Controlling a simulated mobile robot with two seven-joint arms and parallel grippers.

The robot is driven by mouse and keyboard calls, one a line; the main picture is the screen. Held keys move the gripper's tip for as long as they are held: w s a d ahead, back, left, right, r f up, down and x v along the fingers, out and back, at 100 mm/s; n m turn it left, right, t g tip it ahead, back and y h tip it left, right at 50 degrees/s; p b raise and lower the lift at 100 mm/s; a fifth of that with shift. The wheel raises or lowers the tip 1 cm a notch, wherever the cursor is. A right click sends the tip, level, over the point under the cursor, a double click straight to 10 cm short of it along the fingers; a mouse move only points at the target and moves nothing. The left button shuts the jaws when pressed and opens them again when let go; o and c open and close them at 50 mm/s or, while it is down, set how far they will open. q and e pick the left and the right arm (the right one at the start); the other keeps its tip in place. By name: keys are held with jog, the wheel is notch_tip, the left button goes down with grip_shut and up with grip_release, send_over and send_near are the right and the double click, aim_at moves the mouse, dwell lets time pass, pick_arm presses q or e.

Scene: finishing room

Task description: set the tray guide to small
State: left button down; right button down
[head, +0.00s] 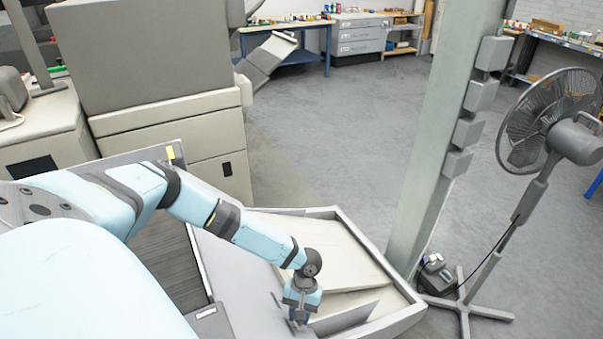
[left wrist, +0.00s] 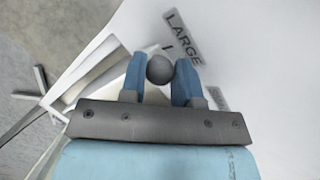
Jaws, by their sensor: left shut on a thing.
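My left gripper (head: 299,318) reaches down over the near part of the light tray (head: 408,316) in the head view. In the left wrist view its two blue fingers are shut on a round grey knob (left wrist: 159,69), one finger on each side. A label reading LARGE (left wrist: 184,38) lies just beyond the knob, with a short dark mark beside it. A second grey label (left wrist: 217,98) is partly hidden by the right finger and cannot be read. An upright grey plate (head: 344,317), apparently the tray guide, stands in the tray beside the gripper. My right gripper is not in view.
A large beige and grey machine (head: 165,125) stands behind the tray. A grey-green post (head: 448,130) rises just right of the tray, and a standing fan (head: 555,125) is further right. Open grey floor (head: 335,130) lies beyond.

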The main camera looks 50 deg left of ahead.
pick_arm(q)
jog(key=a, duration=0.2)
jog(key=w+a, duration=0.1)
jog(key=a, duration=0.2)
jog(key=w+a, duration=0.1)
jog(key=a, duration=0.1)
jog(key=shift+a, duration=0.25)
jog(key=shift+w+a+r, duration=0.1)
jog(key=shift+w+a, duration=0.15)
jog(key=shift+a, duration=0.25)
jog(key=c, duration=1.1)
grip_release()
jog(key=shift+c, duration=0.2)
jog(key=shift+r, duration=0.1)
jog(key=v, duration=1.3)
jog(key=shift+r, duration=0.25)
jog(key=shift+w+a, duration=0.1)
